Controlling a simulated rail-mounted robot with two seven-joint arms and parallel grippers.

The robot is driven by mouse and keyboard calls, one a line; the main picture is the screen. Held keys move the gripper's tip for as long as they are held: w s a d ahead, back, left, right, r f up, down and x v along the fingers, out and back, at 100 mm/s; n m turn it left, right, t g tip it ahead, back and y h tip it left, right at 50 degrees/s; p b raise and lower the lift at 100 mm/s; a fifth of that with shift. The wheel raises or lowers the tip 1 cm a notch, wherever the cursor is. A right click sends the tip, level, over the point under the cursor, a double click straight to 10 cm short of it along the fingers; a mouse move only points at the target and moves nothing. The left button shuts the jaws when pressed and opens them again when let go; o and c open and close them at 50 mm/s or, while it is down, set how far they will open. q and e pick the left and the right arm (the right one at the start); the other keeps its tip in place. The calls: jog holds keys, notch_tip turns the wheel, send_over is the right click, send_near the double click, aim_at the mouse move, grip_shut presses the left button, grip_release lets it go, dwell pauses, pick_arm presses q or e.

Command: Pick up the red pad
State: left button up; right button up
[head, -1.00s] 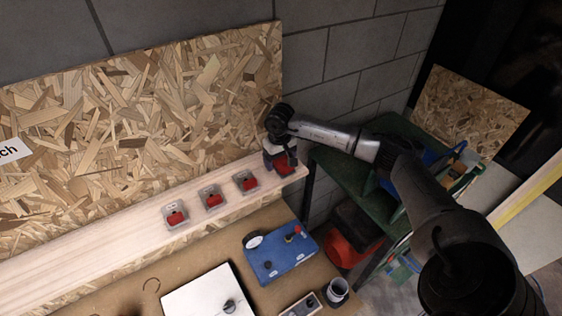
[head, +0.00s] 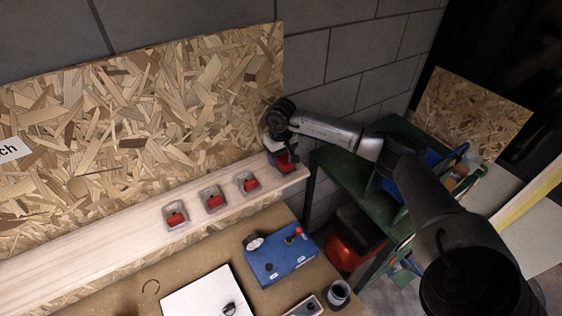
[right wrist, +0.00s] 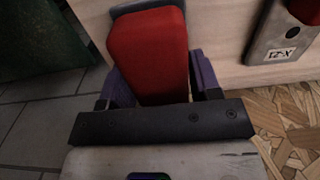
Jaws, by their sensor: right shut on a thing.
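The red pad (head: 285,168) is at the right end of the pale wooden shelf, mostly hidden by my right gripper (head: 284,161). In the right wrist view the red pad (right wrist: 148,50) stands large between the purple fingers of my right gripper (right wrist: 160,80), which is shut on it. A grey holder edge (right wrist: 135,7) shows behind the pad; I cannot tell whether the pad is clear of it. My left gripper is not in view.
Three grey holders with red pieces (head: 248,183) stand in a row along the pale shelf (head: 110,233), left of my gripper. A chipboard panel (head: 140,120) rises behind. Below are a blue box (head: 280,258) and a white board (head: 205,296).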

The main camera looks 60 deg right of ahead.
jog(key=r, duration=0.1)
jog(key=r+b, duration=0.1)
jog(key=shift+s+r, duration=0.3)
jog(key=s+a+r+b, duration=0.4)
jog(key=s+r, duration=0.2)
jog(key=s, duration=0.4)
jog(key=shift+s+a+r, duration=0.15)
jog(key=shift+r, duration=0.2)
